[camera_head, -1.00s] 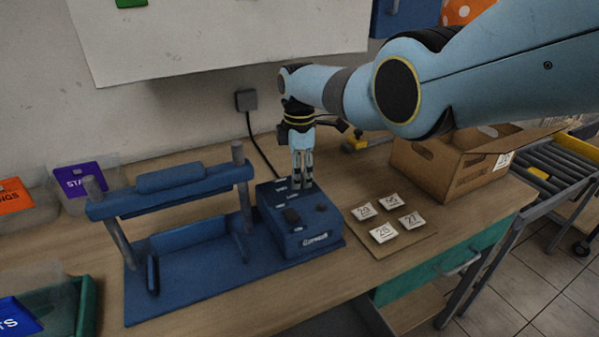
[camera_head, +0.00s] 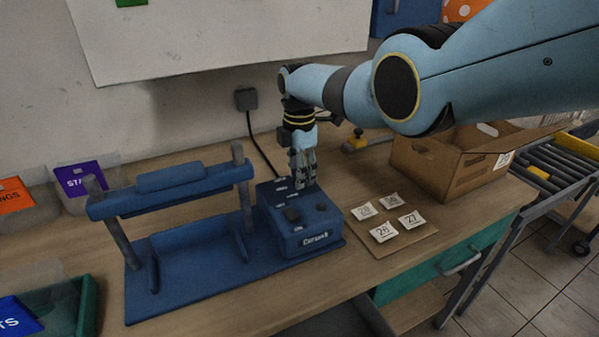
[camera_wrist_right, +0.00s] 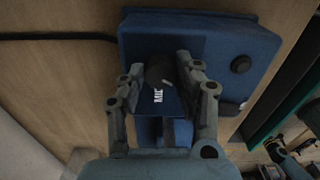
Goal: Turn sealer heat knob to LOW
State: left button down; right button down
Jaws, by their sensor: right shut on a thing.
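The blue sealer (camera_head: 205,263) stands on the wooden table, with its control box (camera_head: 312,238) at its right end. In the head view my right gripper (camera_head: 303,183) points down onto the back of the box's top and hides what it grips. In the right wrist view this gripper (camera_wrist_right: 159,68) has its fingers shut on both sides of a dark round knob (camera_wrist_right: 158,70). A pale pointer mark on the knob points toward the lower right. A white label (camera_wrist_right: 158,95), partly readable as "MI", is beside it. My left gripper is not in view.
A second dark knob (camera_wrist_right: 241,64) is on the same box, apart from the fingers. Numbered white packets (camera_head: 383,233) lie on a board right of the sealer. A cardboard box (camera_head: 440,170) stands behind them. A black cable (camera_head: 262,150) runs to the wall socket.

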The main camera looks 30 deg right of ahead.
jog(key=c, duration=0.9)
grip_release()
jog(key=shift+c, duration=0.2)
notch_tip(320, 180, up, 12)
jog(key=shift+f, duration=0.1)
